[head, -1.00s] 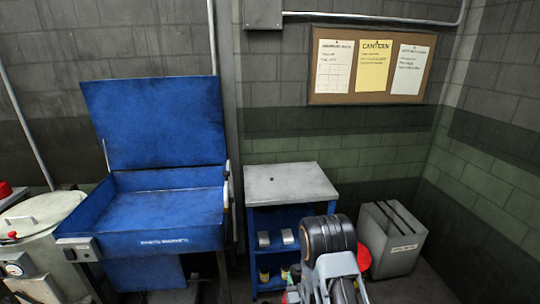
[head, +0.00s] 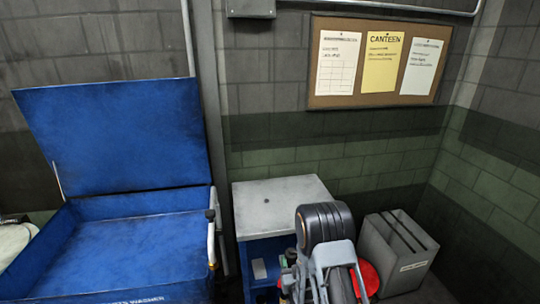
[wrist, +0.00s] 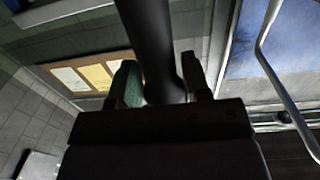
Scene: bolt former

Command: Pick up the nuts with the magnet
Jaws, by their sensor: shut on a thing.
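In the wrist view, my gripper (wrist: 162,82) is shut on a dark, smooth, rod-like thing (wrist: 148,38). It stands between the two fingers and runs out of the top of the picture. It may be the magnet's handle, but its far end is not shown. In the head view, my own arm hides my gripper and what it holds. No nuts can be made out in either view.
A blue parts washer (head: 115,235) with its lid raised stands at left. A grey-topped blue cabinet (head: 280,195) is at centre, a grey slotted bin (head: 405,265) at right. A red round thing (head: 371,278) shows beside my arm. A notice board (head: 312,95) hangs behind.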

